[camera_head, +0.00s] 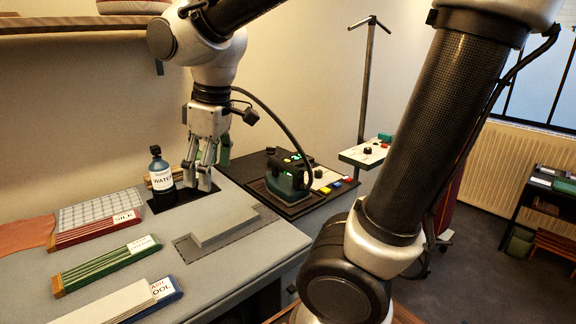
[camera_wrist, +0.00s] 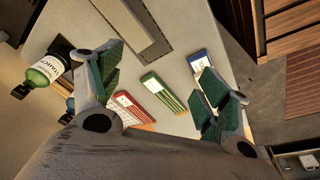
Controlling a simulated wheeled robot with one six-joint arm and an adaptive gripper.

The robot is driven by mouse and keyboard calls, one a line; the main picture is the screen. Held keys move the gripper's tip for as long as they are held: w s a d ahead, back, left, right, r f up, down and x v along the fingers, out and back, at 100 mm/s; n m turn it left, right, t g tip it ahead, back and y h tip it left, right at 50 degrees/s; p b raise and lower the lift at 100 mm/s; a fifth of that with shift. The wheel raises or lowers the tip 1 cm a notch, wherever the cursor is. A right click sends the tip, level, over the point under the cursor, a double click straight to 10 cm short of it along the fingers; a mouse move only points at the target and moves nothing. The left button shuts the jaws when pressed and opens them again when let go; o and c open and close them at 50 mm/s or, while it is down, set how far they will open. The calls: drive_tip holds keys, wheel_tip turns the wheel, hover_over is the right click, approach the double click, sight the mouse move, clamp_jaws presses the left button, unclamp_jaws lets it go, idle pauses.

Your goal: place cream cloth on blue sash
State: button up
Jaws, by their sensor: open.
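A pale cream flat piece (camera_head: 108,304), which looks like the cream cloth, lies at the front left of the table in the head view, cut by the frame's bottom edge. It overlaps a blue slatted piece (camera_head: 167,297) with a white label ending in OOL, perhaps the blue sash. The blue piece also shows in the wrist view (camera_wrist: 207,75), partly behind a finger. My gripper (camera_head: 198,188) is open and empty at the back of the table, just right of the bottle labelled WATER (camera_head: 159,172) and well away from the cream piece. Its spread fingers show in the wrist view (camera_wrist: 172,75).
A green slatted piece (camera_head: 107,266), a red one labelled SILK (camera_head: 97,233), a checked cloth (camera_head: 100,211) and a salmon cloth (camera_head: 25,235) lie on the left. A grey block (camera_head: 223,222) lies mid-table. A device (camera_head: 287,175) stands behind right.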

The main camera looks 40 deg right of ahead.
drive_tip(key=s+d+m+t, duration=0.1)
drive_tip(key=s+d+m, duration=0.3)
drive_tip(key=d, duration=0.3)
drive_tip(key=s+d+m+t+h, duration=0.1)
drive_tip(key=s+d+m, duration=0.3)
drive_tip(key=s+d, duration=0.2)
drive_tip(key=shift+d+m, duration=0.3)
drive_tip(key=shift+d, duration=0.65)
